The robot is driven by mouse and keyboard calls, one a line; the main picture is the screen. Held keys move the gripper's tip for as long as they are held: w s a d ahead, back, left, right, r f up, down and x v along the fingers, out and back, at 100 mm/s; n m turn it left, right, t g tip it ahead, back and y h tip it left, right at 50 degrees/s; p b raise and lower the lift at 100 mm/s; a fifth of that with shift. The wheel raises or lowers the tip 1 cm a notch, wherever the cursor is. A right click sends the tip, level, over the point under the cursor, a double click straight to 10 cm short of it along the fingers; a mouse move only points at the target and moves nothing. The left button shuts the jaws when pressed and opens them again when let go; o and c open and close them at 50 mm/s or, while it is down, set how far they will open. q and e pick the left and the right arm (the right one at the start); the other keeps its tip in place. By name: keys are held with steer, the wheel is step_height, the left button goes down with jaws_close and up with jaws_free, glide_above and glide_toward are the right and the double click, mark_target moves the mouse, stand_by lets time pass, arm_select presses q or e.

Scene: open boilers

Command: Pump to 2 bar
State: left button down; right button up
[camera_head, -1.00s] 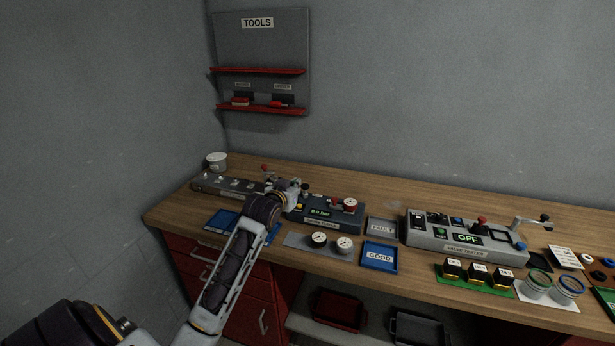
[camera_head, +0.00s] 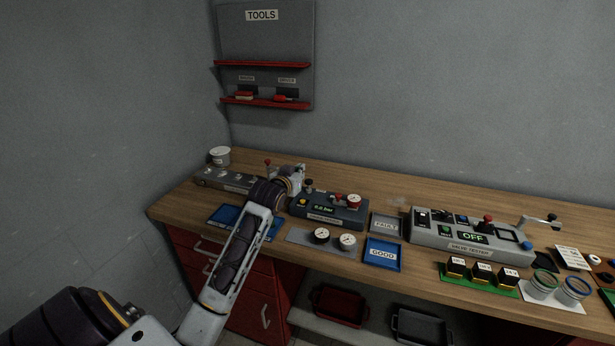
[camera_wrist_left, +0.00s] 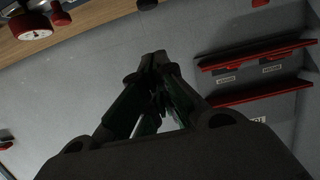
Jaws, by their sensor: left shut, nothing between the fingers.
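The gauge tester is a dark grey box (camera_head: 322,218) on the bench with a small green display (camera_head: 324,209) that seems to read 0.0 bar. A red-rimmed gauge (camera_head: 354,201) sits on its right end; a red-rimmed gauge also shows at the top left of the left wrist view (camera_wrist_left: 36,28). A black knob (camera_head: 308,183) stands at its left end, close beside my gripper. My left gripper (camera_head: 299,177) is shut and empty, above the box's left end; its fingers also show closed together in the wrist view (camera_wrist_left: 157,65). My forearm hides part of the bench. My right gripper is out of view.
Two loose gauges (camera_head: 334,238) lie on a grey mat in front. A FAULT tray (camera_head: 385,225), a blue GOOD tray (camera_head: 371,262) and the valve tester (camera_head: 468,248) are to the right. A grey strip (camera_head: 222,180) and a white tub (camera_head: 219,155) stand left. The back wall is close behind.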

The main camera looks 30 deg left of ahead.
arm_select(q)
steer(key=shift+w, duration=1.45)
glide_above(309, 181)
steer(key=s, duration=0.1)
steer(key=shift+f, duration=1.05)
steer(key=shift+s+d+f+p, duration=0.15)
steer(key=shift+f+p, duration=0.15)
steer(key=shift+f, duration=0.7)
steer(key=shift+s+f+p, duration=0.1)
steer(key=shift+f+p, duration=0.2)
steer(key=shift+f, duration=0.7)
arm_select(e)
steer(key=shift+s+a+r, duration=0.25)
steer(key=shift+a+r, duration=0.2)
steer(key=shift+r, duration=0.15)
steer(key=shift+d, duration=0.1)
arm_select(q)
steer(key=shift+f, duration=1.5)
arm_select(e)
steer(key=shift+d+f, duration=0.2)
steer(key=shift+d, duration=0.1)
